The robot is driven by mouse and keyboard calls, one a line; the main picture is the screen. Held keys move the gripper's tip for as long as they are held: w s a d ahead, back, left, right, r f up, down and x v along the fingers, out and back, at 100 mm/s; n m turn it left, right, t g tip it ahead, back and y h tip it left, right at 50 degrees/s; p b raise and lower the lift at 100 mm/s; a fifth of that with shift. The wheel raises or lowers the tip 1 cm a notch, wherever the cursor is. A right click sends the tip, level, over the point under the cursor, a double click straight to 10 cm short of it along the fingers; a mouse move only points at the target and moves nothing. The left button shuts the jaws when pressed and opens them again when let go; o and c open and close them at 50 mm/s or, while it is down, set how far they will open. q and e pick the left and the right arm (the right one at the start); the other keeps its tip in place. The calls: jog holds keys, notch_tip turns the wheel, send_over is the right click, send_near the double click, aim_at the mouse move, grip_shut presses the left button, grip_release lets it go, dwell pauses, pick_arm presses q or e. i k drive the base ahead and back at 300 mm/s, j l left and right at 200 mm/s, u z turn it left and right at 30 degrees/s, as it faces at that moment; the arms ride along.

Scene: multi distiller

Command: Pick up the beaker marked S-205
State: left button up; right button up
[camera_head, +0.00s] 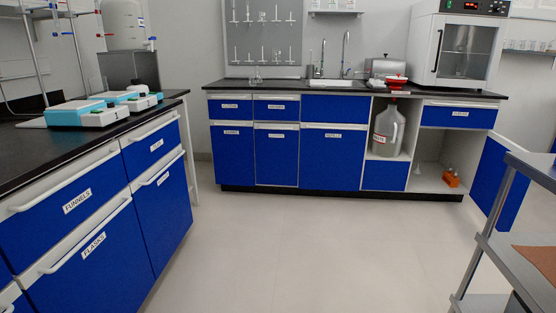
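I see no beaker that I can read as marked S-205. Small clear glassware (256,76) stands on the far counter (225,88), left of the sink; its kind and any marking are too small to tell. Neither of my grippers is in view.
The left bench (30,152) has closed blue drawers labelled FUNNELS (77,201) and FLASKS (94,244), with white-and-blue devices (90,113) on top. A large jug (388,130) stands in the far cabinet's open shelf. A blue door (497,180) hangs open. A metal cart (490,245) stands right. The middle floor (275,245) is clear.

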aim_at(253, 82)
jog(key=i+l, duration=0.15)
jog(key=i, duration=1)
jog(key=i+l+z, duration=0.15)
jog(key=i, duration=1)
